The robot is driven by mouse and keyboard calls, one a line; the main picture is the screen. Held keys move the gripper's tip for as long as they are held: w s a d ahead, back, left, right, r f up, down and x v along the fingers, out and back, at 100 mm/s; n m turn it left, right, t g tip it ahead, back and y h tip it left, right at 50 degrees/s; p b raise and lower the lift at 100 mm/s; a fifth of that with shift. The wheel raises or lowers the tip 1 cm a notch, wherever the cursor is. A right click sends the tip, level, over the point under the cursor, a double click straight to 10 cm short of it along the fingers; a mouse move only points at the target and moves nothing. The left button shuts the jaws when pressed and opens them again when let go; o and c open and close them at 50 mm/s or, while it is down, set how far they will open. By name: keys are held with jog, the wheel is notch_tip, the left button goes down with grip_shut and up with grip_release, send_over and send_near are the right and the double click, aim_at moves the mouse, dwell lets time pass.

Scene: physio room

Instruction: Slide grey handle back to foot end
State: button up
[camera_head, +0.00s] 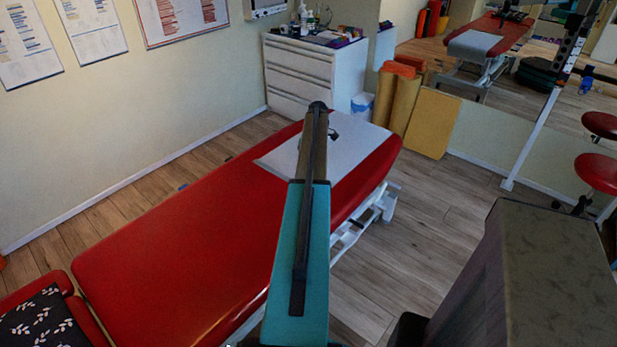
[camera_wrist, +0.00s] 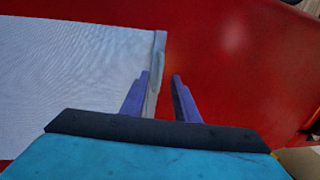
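A grey handle (camera_wrist: 159,45) shows in the wrist view as a narrow bar along the edge of a white sheet (camera_wrist: 70,75). The sheet lies on the red treatment table (camera_head: 190,250), and it also shows in the head view (camera_head: 355,148) across the table's far part. My gripper (camera_wrist: 160,74) has its two blue-purple fingers apart. The near part of the bar runs down between them, closer to the left finger; I cannot tell if it touches. In the head view my arm hides most of the gripper and the handle.
A white drawer cabinet (camera_head: 300,85) stands behind the table's far end. Rolled mats (camera_head: 400,95) and a yellow board (camera_head: 433,125) lean at the wall. A red stool (camera_head: 597,173) is at the right. A patterned black cushion (camera_head: 45,322) lies at the near left.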

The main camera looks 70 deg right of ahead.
notch_tip(320, 180, up, 10)
jog(key=d+b, duration=0.1)
jog(key=shift+s+d+f, duration=0.25)
jog(key=shift+s+d, duration=0.1)
jog(key=shift+d, duration=0.05)
